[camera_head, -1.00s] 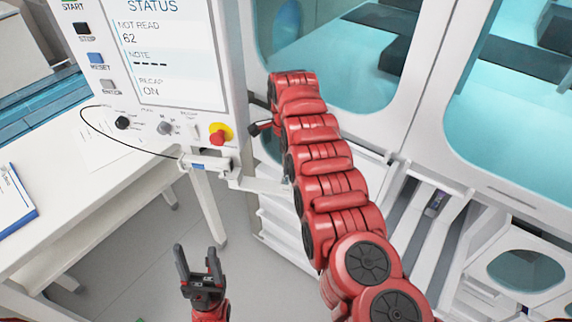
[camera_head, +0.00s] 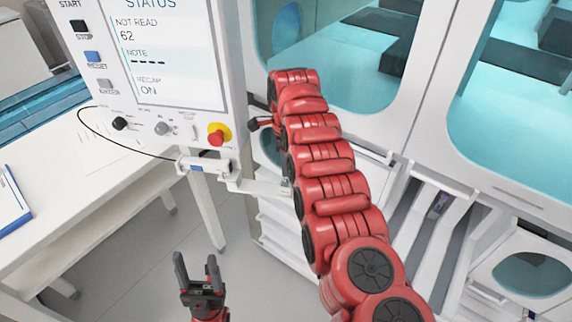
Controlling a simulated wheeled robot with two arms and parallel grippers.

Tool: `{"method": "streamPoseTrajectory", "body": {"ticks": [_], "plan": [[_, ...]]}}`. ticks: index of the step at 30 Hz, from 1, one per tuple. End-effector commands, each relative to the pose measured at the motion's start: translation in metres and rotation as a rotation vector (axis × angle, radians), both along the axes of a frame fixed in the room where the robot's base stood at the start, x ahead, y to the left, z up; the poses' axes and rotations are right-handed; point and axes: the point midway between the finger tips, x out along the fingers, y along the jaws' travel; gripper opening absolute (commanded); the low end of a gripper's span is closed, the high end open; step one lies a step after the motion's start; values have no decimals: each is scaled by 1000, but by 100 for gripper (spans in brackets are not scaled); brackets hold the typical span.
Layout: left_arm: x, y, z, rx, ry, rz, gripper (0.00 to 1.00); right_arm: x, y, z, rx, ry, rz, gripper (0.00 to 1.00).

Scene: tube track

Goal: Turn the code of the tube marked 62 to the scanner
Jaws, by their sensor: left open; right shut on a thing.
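The tube marked 62 cannot be made out in this view. The status screen (camera_head: 165,50) reads "NOT READ 62", "NOTE" with dashes and "RECAP ON". A white bracket unit with a blue patch (camera_head: 200,165) sticks out under the panel; I cannot tell if it is the scanner. My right gripper (camera_head: 257,124) is mostly hidden behind my red arm; only a dark tip shows, right of the red stop button (camera_head: 216,137). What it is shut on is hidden. My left gripper (camera_head: 197,272) is open and empty, low over the floor.
A white table (camera_head: 95,200) with papers and a blue-edged board (camera_head: 10,205) is at left. A black cable (camera_head: 95,135) loops below the panel. A white cabinet with windows fills the right; a small dark-purple item (camera_head: 438,205) lies in its chute.

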Motion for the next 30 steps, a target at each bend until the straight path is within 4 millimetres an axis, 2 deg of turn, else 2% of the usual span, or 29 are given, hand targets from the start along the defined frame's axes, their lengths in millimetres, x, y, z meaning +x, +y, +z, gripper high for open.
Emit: {"method": "streamPoseTrajectory", "body": {"ticks": [9, 30], "plan": [[0, 0, -7, 0, 0, 0, 59, 0, 0, -1, 0, 1, -235, 0], [0, 0, -12, 0, 0, 0, 59, 0, 0, -5, 0, 0, -244, 0]]}}
